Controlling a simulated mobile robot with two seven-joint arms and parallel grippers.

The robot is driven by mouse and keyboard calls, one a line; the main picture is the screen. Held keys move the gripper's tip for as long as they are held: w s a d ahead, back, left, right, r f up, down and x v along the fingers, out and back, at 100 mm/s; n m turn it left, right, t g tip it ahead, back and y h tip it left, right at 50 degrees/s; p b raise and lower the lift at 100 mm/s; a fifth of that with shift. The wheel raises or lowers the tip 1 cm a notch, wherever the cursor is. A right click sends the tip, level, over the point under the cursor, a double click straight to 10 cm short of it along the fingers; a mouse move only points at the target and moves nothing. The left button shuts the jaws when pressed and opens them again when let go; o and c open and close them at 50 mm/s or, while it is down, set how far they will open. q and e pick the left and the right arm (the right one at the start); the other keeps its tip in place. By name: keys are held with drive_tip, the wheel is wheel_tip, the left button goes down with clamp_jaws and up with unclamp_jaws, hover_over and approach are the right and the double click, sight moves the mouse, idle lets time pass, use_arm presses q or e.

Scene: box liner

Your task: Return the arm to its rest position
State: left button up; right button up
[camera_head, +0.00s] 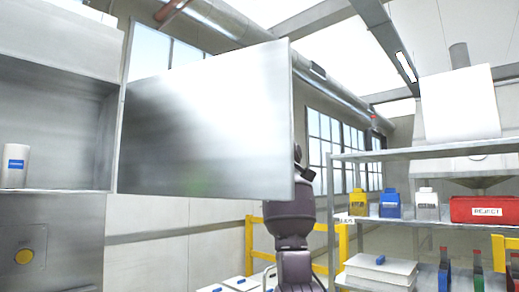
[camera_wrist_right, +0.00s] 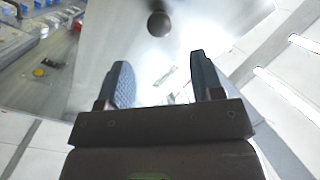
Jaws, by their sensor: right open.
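My right gripper (camera_wrist_right: 160,60) shows in the right wrist view with its two dark fingers apart and nothing between them. A dark round knob (camera_wrist_right: 158,22) on a pale shiny panel lies beyond the fingertips, apart from them. In the head view, my dark arm (camera_head: 290,215) rises at the lower middle, and its upper part is hidden behind a large shiny metal door (camera_head: 205,130). The right gripper is not visible in that view. My left gripper is in neither view.
A metal cabinet (camera_head: 55,215) at left holds a white canister (camera_head: 14,166) with a blue label. A yellow railing (camera_head: 250,250) stands behind my arm.

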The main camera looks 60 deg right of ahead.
drive_tip(key=shift+d, duration=0.7)
drive_tip(key=shift+w, duration=0.1)
